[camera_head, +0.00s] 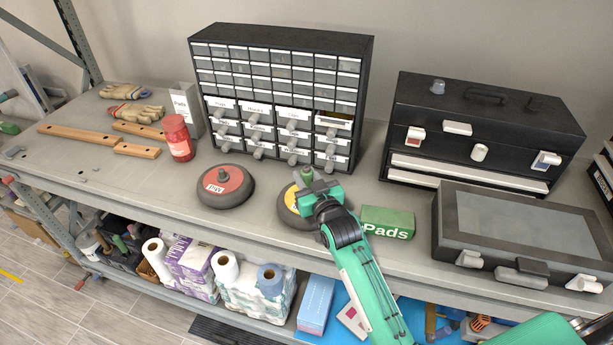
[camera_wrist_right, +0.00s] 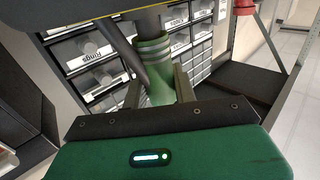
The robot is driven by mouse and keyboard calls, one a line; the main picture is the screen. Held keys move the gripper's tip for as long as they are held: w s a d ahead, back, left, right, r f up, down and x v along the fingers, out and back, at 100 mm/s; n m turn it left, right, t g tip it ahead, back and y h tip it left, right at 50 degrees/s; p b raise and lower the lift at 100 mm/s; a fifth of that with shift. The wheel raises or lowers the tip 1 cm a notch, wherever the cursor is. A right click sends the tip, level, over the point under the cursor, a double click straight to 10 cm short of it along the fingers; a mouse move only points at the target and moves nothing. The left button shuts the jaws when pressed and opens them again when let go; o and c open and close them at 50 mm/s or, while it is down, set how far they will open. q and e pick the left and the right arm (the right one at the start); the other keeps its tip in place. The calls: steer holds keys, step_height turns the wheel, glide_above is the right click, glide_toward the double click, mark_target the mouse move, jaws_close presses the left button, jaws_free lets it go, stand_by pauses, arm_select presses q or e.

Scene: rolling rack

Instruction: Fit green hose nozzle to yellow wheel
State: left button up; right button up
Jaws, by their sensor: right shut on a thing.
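The yellow wheel (camera_head: 284,208) lies flat near the shelf's front edge, a dark tyre with a yellow face. My right arm and gripper hide much of it. My right gripper (camera_head: 318,188) is over the wheel and shut on the green hose nozzle (camera_head: 306,175). In the right wrist view the green nozzle (camera_wrist_right: 156,72) stands between the two fingers (camera_wrist_right: 158,92). A dark surface with a yellow edge, likely the wheel (camera_wrist_right: 62,14), shows at that view's top. I cannot tell whether the nozzle touches the wheel. My left gripper is not in view.
A red wheel (camera_head: 228,184) lies left of the yellow one. A green Pads box (camera_head: 388,221) is close on the right, beside a black case (camera_head: 450,235). A drawer cabinet (camera_head: 275,85) stands behind. The shelf left of the red wheel has free room.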

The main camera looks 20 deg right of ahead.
steer(key=shift+f+b, duration=0.45)
steer(key=shift+f, duration=0.45)
steer(key=o, duration=1.1)
steer(key=shift+s+f, duration=0.1)
steer(key=shift+s+d+b, duration=0.25)
steer(key=shift+s+b, duration=0.55)
steer(key=shift+s, duration=1.45)
steer(key=shift+s+d+b, duration=0.2)
steer(key=shift+s+b, duration=0.55)
steer(key=shift+s, duration=1.55)
steer(key=shift+s+d+b, duration=0.25)
steer(key=shift+s+b, duration=0.55)
steer(key=shift+s, duration=1.45)
